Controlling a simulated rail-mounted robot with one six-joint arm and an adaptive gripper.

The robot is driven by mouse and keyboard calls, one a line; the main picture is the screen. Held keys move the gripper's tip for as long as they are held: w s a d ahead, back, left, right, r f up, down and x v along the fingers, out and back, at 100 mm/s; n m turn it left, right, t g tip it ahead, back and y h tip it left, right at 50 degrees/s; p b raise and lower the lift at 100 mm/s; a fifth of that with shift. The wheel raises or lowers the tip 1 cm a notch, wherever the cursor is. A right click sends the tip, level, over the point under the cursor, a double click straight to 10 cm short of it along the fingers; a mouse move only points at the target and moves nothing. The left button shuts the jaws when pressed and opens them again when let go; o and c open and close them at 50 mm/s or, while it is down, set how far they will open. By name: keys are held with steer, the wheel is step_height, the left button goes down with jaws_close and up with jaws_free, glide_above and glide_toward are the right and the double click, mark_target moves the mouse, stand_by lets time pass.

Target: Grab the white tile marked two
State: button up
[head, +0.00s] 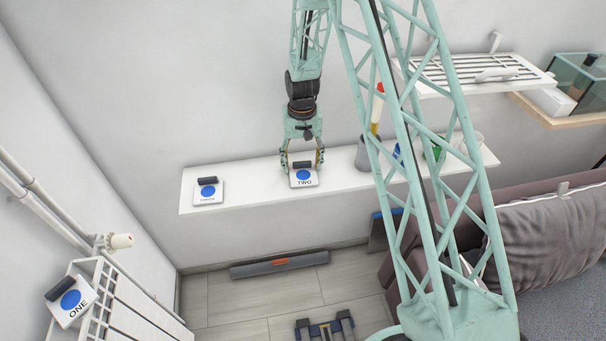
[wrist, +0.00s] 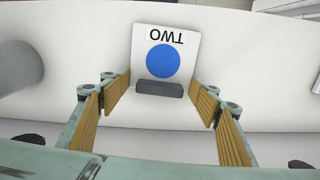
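The white tile marked TWO (head: 304,179) lies on the white wall shelf, with a blue disc and a dark grey raised bar on its face. It also shows in the wrist view (wrist: 165,55), upside down, the bar on the side nearest my gripper. My gripper (head: 304,168) is open over the tile, fingers pointing down at its left and right sides in the head view. In the wrist view my gripper (wrist: 160,90) has its pads spread wide with the bar between and just beyond the tips. Nothing is clamped; I cannot tell whether a finger touches the tile.
The white shelf (head: 240,182) also holds a similar tile (head: 208,191) at left, its word too small to read, and a grey cylinder (head: 368,154) at right. A tile marked ONE (head: 71,301) rests on the radiator (head: 128,318). A sofa (head: 540,230) stands at right.

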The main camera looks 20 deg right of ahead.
mark_target(302, 163)
steer(key=shift+c, duration=1.2)
steer(key=shift+r, duration=0.2)
steer(key=shift+r+b, duration=0.3)
steer(key=shift+r, duration=1.35)
steer(key=s+r+b, duration=0.1)
steer(key=s+b, duration=0.1)
steer(key=s, duration=1.4)
steer(key=shift+r, duration=0.15)
steer(key=shift+r, duration=0.1)
